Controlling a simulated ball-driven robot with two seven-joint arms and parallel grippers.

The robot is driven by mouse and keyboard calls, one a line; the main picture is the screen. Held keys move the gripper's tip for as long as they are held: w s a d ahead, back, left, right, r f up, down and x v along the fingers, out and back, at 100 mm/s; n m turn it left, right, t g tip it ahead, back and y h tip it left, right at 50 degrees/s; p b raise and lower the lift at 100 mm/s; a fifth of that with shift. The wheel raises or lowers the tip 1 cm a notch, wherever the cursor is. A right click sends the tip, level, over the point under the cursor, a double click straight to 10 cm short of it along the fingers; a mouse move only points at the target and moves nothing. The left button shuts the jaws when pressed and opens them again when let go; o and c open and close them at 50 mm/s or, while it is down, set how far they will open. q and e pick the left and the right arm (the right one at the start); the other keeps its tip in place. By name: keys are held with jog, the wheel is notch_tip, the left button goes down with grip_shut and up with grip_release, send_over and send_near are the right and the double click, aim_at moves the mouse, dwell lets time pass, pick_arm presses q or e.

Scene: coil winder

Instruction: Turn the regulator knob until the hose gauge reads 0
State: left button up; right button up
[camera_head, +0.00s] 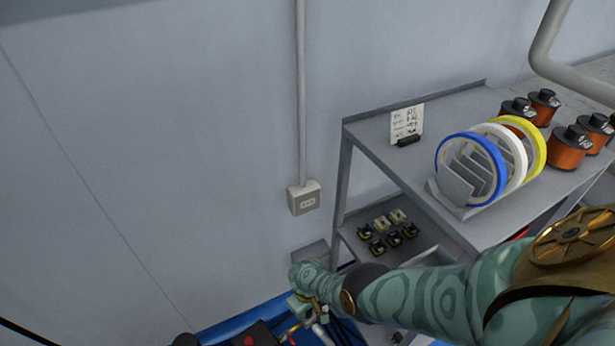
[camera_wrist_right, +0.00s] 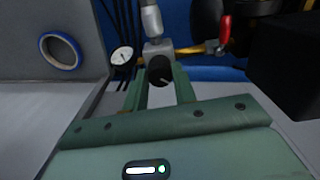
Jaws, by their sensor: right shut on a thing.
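My right gripper (camera_head: 308,312) reaches down at the bottom middle of the head view, low beside the shelf unit. In the right wrist view its two green fingers (camera_wrist_right: 160,84) are shut on the black regulator knob (camera_wrist_right: 160,70), one on each side. A light mark shows on the knob's face. The knob sits on a grey regulator body (camera_wrist_right: 157,47). The small round white gauge (camera_wrist_right: 122,55) is just left of it, with a dark needle; its figures are too small to read. My left gripper is not in view.
A grey shelf unit (camera_head: 365,165) stands right of the gripper, with blue (camera_head: 440,165), white and yellow tape rolls and copper wire spools (camera_head: 568,150) on top. In the wrist view, a red-handled valve (camera_wrist_right: 225,30) on a brass fitting is close to the right of the knob.

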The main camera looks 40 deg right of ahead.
jog(key=n, duration=0.3)
jog(key=shift+n, duration=0.4)
jog(key=n, duration=0.3)
jog(key=shift+n, duration=0.3)
jog(key=n, duration=1.1)
jog(key=shift+n, duration=2.7)
jog(key=o, duration=1)
